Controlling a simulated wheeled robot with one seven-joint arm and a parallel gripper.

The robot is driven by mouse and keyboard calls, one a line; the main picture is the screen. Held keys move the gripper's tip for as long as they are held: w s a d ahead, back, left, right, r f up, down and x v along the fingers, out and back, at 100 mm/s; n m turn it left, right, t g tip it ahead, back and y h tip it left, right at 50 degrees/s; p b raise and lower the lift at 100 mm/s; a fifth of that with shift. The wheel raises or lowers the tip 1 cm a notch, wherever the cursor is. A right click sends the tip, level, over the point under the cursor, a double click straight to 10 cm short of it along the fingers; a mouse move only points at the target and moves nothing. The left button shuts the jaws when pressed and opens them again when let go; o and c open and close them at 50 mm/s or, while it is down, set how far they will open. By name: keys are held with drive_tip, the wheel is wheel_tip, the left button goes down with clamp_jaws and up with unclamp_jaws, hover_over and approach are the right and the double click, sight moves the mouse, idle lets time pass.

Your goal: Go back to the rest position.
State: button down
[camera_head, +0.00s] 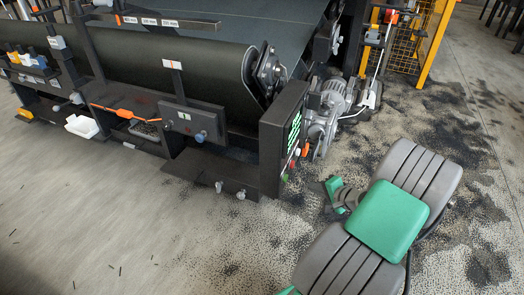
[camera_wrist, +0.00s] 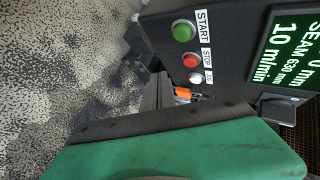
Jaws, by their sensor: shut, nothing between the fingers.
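My arm reaches in from the lower right of the head view, with grey ribbed covers and green joint parts. My gripper (camera_head: 321,187) is at its far end, low beside the control box (camera_head: 283,140). It is shut and empty. The control box shows a green START button (camera_wrist: 184,31), a red STOP button (camera_wrist: 191,60), a small white button (camera_wrist: 195,78) and a lit display (camera_wrist: 285,50).
The conveyor machine (camera_head: 165,65) with its dark belt fills the upper left. A grey motor (camera_head: 328,105) stands right of the control box. A yellow guard frame (camera_head: 437,45) is at the upper right. Dark crumbs litter the floor (camera_head: 440,110); the lower left floor is mostly open.

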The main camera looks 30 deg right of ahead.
drive_tip(key=w+a+r+n+g+y+p, duration=0.1)
drive_tip(key=w+a+r+n+g+p, duration=0.2)
drive_tip(key=a+r+p, duration=0.65)
drive_tip(key=w+a+r+n+g+y+p, duration=0.15)
drive_tip(key=a+r+n+p, duration=0.45)
drive_tip(key=r, duration=0.6)
drive_tip(key=s+a+r+n+g+h+p, duration=0.1)
drive_tip(key=s+a+r+p, duration=0.3)
drive_tip(key=r, duration=0.4)
drive_tip(key=s+a+r+n+g+h+p, duration=0.1)
drive_tip(key=s+a+r+n+p, duration=0.2)
drive_tip(key=a+r+p, duration=0.3)
drive_tip(key=s+a+r+n+g+h+p, duration=0.1)
drive_tip(key=s+a+r+p, duration=0.4)
drive_tip(key=r, duration=0.6)
drive_tip(key=shift+s+a+n+g+p, duration=0.15)
drive_tip(key=shift+a+n+g+p, duration=0.25)
drive_tip(key=shift+a+n, duration=0.7)
